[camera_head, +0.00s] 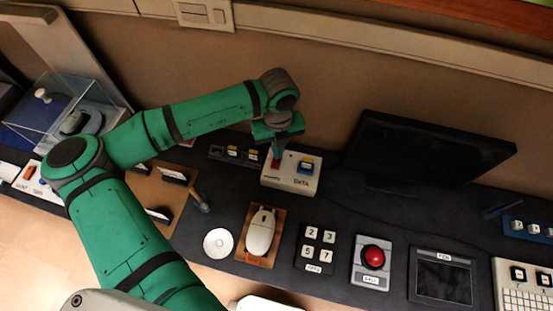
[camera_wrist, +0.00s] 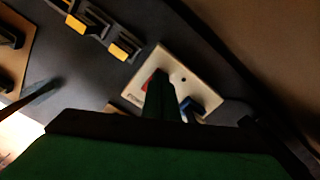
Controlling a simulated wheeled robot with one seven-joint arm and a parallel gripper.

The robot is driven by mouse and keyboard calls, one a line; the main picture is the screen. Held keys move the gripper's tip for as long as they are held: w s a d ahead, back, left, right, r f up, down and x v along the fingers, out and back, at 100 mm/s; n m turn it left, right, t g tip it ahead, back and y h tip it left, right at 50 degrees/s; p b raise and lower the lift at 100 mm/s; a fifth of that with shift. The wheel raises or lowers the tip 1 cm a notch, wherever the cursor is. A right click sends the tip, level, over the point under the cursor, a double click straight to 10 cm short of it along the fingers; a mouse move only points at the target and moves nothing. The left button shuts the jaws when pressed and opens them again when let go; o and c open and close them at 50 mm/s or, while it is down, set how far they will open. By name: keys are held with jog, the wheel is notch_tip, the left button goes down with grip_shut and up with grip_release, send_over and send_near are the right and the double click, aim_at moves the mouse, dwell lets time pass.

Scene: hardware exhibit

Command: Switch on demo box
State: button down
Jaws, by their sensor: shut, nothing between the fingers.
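A small white box (camera_head: 290,183) stands on the dark counter, with a blue switch (camera_head: 306,166) above the label "DATA" and a red part at its left side. It also shows in the wrist view (camera_wrist: 185,62), with the red part (camera_wrist: 149,84) and the blue switch (camera_wrist: 191,108). My gripper (camera_head: 277,155) is shut and empty, pointing down over the red part. In the wrist view my shut fingers (camera_wrist: 160,92) partly cover the red part. I cannot tell whether they touch it.
A dark monitor (camera_head: 430,153) stands to the right. A strip with yellow-topped switches (camera_head: 233,153) lies just left of the box. In front are a white mouse (camera_head: 261,231), a number keypad (camera_head: 317,247) and a red button (camera_head: 373,257). The wall is close behind.

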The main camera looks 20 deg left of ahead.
notch_tip(320, 180, up, 7)
dwell(1.0)
jog(key=shift+d, duration=0.1)
dwell(0.4)
